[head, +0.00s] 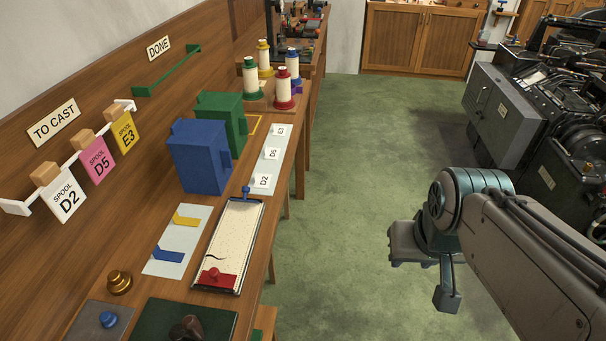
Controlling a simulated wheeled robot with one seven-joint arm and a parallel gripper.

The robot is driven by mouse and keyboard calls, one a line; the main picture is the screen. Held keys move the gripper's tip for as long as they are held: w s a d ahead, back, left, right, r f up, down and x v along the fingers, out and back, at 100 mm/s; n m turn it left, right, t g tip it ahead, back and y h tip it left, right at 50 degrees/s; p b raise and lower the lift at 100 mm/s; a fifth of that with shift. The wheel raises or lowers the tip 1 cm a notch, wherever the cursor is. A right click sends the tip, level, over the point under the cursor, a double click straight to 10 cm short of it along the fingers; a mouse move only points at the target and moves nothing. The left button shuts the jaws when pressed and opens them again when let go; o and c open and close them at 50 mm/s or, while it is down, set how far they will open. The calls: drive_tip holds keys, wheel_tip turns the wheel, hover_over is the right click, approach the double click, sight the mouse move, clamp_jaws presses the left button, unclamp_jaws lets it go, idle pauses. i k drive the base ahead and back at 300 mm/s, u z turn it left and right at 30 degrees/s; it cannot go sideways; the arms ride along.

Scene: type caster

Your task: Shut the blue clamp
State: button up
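A small blue clamp-like fitting (246,193) stands at the far end of the long pale tray (231,235) on the bench; I cannot tell whether it is open or shut. A blue angled piece (169,255) lies on a white sheet left of the tray, below a yellow one (186,221). Which blue part is the clamp is not certain. My gripper (432,280) hangs over the green floor, well right of the bench and apart from everything. It appears empty; its finger gap is not clear from this side.
A red block (214,277) sits at the tray's near end. Blue (201,157) and green (222,118) boxes stand behind the tray, with several spools beyond. A brass knob (119,282) is at near left. Dark machinery (565,125) stands at right. The aisle floor (345,180) is clear.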

sight(245, 189)
drive_tip(key=z, duration=0.85)
drive_tip(key=i, duration=1.55)
drive_tip(key=u, duration=3.25)
